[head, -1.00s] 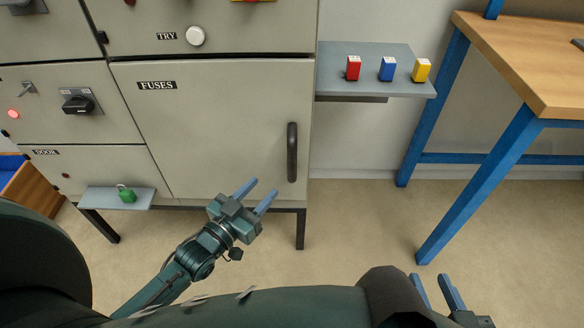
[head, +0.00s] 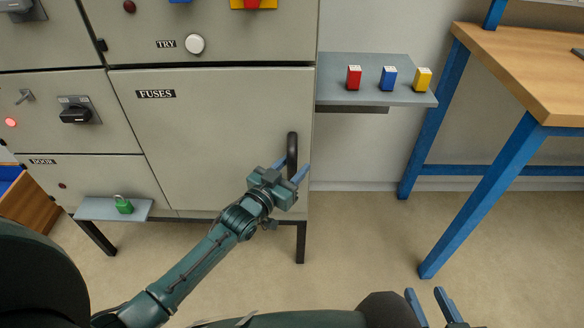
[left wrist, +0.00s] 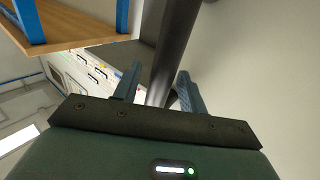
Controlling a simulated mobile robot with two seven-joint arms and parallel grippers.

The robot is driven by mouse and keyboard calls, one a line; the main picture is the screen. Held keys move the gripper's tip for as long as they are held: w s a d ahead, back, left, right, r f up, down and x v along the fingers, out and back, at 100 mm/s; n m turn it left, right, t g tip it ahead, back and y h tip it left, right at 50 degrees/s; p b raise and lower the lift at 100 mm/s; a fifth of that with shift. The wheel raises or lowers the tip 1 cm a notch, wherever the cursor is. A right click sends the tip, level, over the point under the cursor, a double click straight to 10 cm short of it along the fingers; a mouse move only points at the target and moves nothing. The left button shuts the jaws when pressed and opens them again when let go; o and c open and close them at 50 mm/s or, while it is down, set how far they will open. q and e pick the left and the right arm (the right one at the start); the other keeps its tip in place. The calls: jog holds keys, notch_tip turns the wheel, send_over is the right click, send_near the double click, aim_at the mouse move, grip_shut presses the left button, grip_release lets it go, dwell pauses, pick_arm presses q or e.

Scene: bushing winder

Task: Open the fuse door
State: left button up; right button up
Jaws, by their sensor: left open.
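The fuse door (head: 220,130) is a grey panel labelled FUSES, closed flush in the cabinet. Its dark vertical handle (head: 292,150) is near the right edge. My left gripper (head: 293,171) is open at the handle's lower part, with one finger on each side. In the left wrist view the handle (left wrist: 172,50) passes between the open left fingers (left wrist: 157,88); I cannot tell whether they touch it. My right gripper (head: 430,305) is low at the bottom edge, its two fingers apart and empty.
A grey shelf (head: 350,68) with red, blue and yellow blocks juts out right of the door. A wooden bench (head: 535,70) with blue legs stands further right. A small ledge (head: 95,207) holds a green padlock (head: 124,205). The floor before the cabinet is clear.

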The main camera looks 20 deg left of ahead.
pick_arm(q)
jog(key=shift+c, duration=0.2)
grip_shut()
jog(key=shift+s, duration=0.15)
dwell(0.3)
